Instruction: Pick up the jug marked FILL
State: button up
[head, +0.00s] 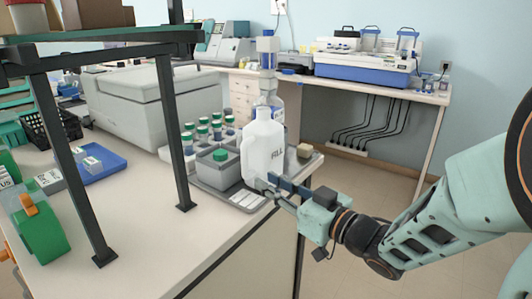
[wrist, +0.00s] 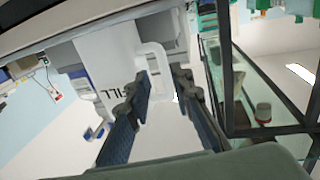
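The white jug (head: 263,150) with FILL on its side stands upright at the right end of a grey tray on the bench. In the wrist view the jug (wrist: 115,75) appears turned, with its lettering to the left and its looped handle (wrist: 155,60) facing me. My gripper (head: 277,184) is at the jug's lower right side in the head view. In the wrist view my gripper's two dark fingers (wrist: 163,78) are apart, with the handle in line with the gap between them. I cannot tell whether either finger touches it.
A grey container with a green cap (head: 220,156) and several green-capped bottles (head: 203,130) stand left of the jug. A clear bottle with a blue label (head: 268,80) is behind it. A dark shelf frame (head: 172,120) rises at the left. Floor is open at right.

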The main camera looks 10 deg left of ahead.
aim_at(247, 169)
jog(key=b+x, duration=0.1)
jog(key=x, duration=0.8)
jog(key=shift+a+r, duration=0.1)
jog(key=shift+r, duration=0.1)
jog(key=shift+c, duration=0.3)
grip_shut()
jog(key=shift+r, duration=0.15)
